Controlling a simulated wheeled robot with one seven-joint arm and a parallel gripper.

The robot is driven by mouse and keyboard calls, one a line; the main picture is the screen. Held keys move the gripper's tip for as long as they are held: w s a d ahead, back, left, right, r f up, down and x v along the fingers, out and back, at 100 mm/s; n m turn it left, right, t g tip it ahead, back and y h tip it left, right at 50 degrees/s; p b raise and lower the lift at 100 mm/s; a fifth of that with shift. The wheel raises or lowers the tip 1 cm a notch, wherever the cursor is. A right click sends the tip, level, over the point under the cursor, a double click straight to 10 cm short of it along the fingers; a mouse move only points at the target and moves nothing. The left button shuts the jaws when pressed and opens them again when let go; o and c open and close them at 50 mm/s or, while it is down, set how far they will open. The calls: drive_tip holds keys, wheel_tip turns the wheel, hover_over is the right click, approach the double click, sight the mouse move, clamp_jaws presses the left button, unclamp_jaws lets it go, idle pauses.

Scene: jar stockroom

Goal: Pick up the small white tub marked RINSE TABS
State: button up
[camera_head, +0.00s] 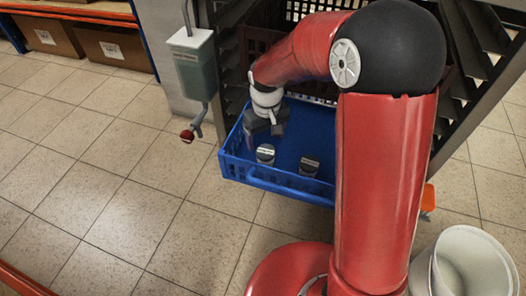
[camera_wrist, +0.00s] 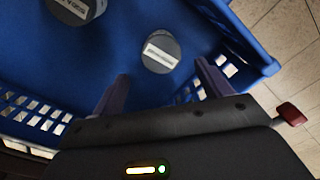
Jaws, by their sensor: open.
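Two small round containers with grey tops and pale labels stand in a blue crate. One container (camera_head: 265,154) is at the crate's left and the other (camera_head: 309,166) is to its right. The wrist view shows one grey-topped container (camera_wrist: 160,52) just beyond my fingertips and another (camera_wrist: 75,8) cut by the top edge. The lettering is too small or blurred to read, so I cannot tell which, if either, is the RINSE TABS tub. My gripper (camera_wrist: 163,71) is open and empty; in the head view my gripper (camera_head: 279,128) hangs over the crate's left part.
The blue crate (camera_head: 290,184) has raised slotted walls, and its wall (camera_wrist: 245,40) is close to my right finger in the wrist view. A dark rack (camera_head: 470,60) stands behind it. A dispenser (camera_head: 190,65) hangs left. A white bucket (camera_head: 470,262) stands right. Tiled floor is clear at left.

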sight(266, 151)
drive_tip(key=shift+a+f, duration=0.15)
drive_tip(key=shift+f, duration=0.35)
drive_tip(key=f, duration=0.2)
drive_tip(key=f+b, duration=0.1)
drive_tip(key=f, duration=0.1)
drive_tip(key=f+b, duration=0.1)
drive_tip(key=f, duration=0.2)
drive_tip(key=shift+s+f, duration=0.1)
drive_tip(key=shift+s, duration=0.15)
drive_tip(key=c, duration=1.2)
